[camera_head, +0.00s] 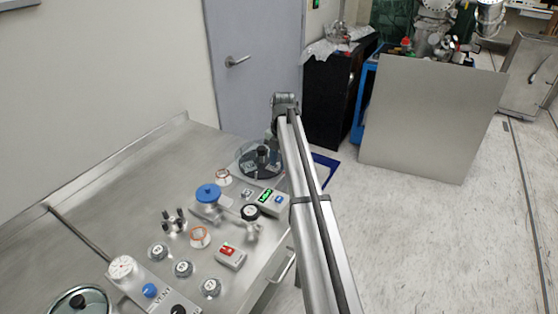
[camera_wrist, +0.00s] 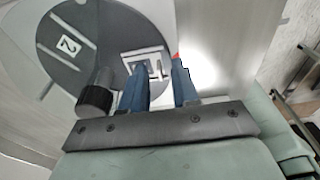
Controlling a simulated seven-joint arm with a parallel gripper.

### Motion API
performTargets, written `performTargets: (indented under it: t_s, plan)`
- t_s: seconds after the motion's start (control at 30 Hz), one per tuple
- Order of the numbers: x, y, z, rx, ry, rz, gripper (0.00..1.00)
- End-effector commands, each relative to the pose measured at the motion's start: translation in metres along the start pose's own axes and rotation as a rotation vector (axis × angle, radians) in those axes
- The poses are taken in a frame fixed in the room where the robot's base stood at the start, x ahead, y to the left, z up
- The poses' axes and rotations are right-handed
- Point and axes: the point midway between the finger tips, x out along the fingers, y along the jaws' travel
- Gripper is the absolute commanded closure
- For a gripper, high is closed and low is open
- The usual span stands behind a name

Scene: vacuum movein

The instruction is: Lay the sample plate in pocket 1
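A dark round carousel (camera_wrist: 85,45) with pockets marked 1 and 2 fills the upper left of the wrist view. Pocket 1 (camera_wrist: 148,57) lies just beyond my fingertips, and pocket 2 (camera_wrist: 70,45) is further left. My gripper (camera_wrist: 160,75) has two blue fingers with a gap between them. A small pale patch shows at the gap; I cannot tell whether it is the sample plate, or whether the fingers hold it. In the head view the carousel sits in a round clear dish (camera_head: 245,165), with my gripper (camera_head: 273,155) low over its right side.
A black knob (camera_wrist: 97,95) rises from the carousel close to my left finger. A blue-topped valve (camera_head: 208,193), a green-lit box (camera_head: 268,200) and a red-switch box (camera_head: 230,256) stand nearby on the steel bench (camera_head: 130,180). The bench's left back area is clear.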

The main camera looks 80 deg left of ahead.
Motion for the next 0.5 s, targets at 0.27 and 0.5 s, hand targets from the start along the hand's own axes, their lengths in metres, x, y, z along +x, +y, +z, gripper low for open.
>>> performTargets:
  t_s: [0.27, 0.5]
  plan:
    - [-0.012, 0.0, 0.0, 0.0, -0.001, 0.0, 0.7]
    - [-0.053, 0.001, 0.001, 0.0, -0.001, 0.001, 0.7]
